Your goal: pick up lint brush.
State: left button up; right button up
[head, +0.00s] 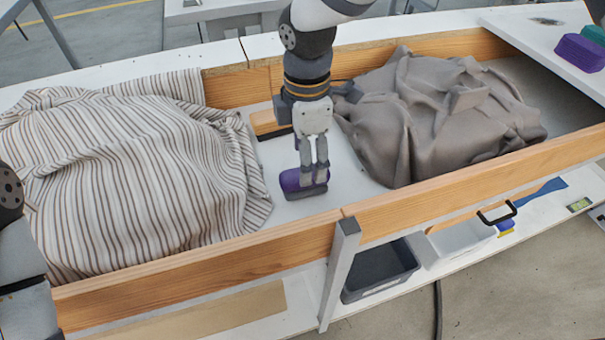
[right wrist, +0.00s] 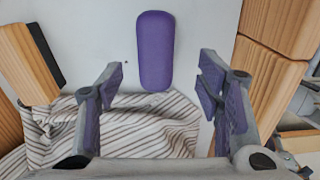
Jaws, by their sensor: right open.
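A rounded purple block with a dark grey underside (head: 291,181), which looks like the lint brush, lies on the white floor of the wooden-sided bin between two cloth heaps. In the right wrist view, the purple brush (right wrist: 155,50) lies lengthwise ahead of and between the fingertips, apart from both. My right gripper (head: 314,174) points down at it and hides part of it in the head view. Its fingers are spread and empty in the right wrist view (right wrist: 162,80). My left arm shows at the left edge; its gripper is out of view.
Striped cloth (head: 130,170) fills the bin's left part, grey cloth (head: 435,115) the right. A wooden block with a dark edge (head: 268,122) lies just behind my gripper. Wooden walls (head: 200,264) border the bin. A purple block (head: 578,52) sits on the right-hand board.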

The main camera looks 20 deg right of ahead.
jog(key=f, duration=0.5)
jog(key=shift+w+f, duration=0.25)
jog(key=shift+f, duration=0.15)
jog(key=c, duration=1.3)
pick_arm(q)
jog(key=shift+s+f, duration=0.15)
jog(key=shift+f, duration=0.1)
pick_arm(e)
jog(key=shift+r, duration=0.1)
notch_tip(320, 180, up, 3)
jog(key=shift+w+r, duration=0.1)
pick_arm(q)
jog(key=w+r+t+p, duration=0.1)
jog(key=w+r+p, duration=0.2)
jog(key=w+r, duration=0.1)
jog(key=shift+w+r+t, duration=0.25)
jog(key=shift+w+t, duration=0.1)
jog(key=shift+t, duration=0.05)
pick_arm(e)
jog(key=s+a+r, duration=0.1)
jog(key=s+r, duration=0.2)
jog(key=s, duration=0.1)
jog(key=s+a+r, duration=0.1)
jog(key=s+r, duration=0.2)
jog(key=s, duration=0.2)
jog(key=s+a+r, duration=0.1)
jog(key=s+r, duration=0.2)
jog(key=s, duration=0.2)
jog(key=shift+r, duration=0.35)
